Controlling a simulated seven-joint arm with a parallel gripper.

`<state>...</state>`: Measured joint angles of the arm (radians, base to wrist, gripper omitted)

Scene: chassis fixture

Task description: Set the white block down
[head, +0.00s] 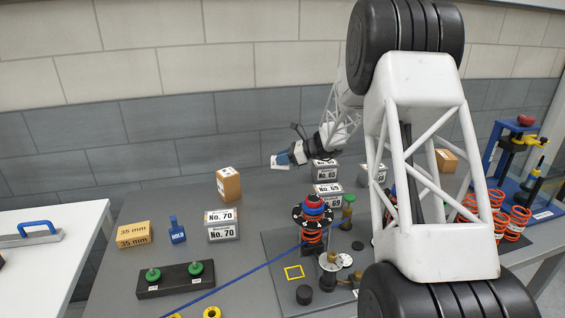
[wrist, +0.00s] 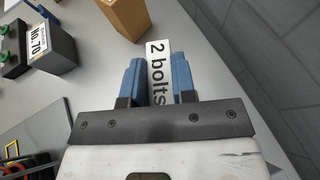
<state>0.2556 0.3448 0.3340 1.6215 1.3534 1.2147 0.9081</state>
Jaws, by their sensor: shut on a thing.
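The white block (wrist: 157,72) is labelled "2 bolts" and sits between the two blue fingers of my gripper (wrist: 157,82), which is shut on it. In the head view, my gripper (head: 280,161) is at the back of the grey table, with the white block (head: 277,166) showing small at its fingertips. I cannot tell from these views how high the block is above the table.
An orange-brown box (head: 228,186) stands left of my gripper. Labelled boxes "No. 70" (head: 222,232) and "No. 69" (head: 327,200) are near. A blue "HOLD" tag (head: 177,232), a green-knobbed fixture (head: 176,283) and a spring assembly (head: 312,232) stand forward. Bare table lies between.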

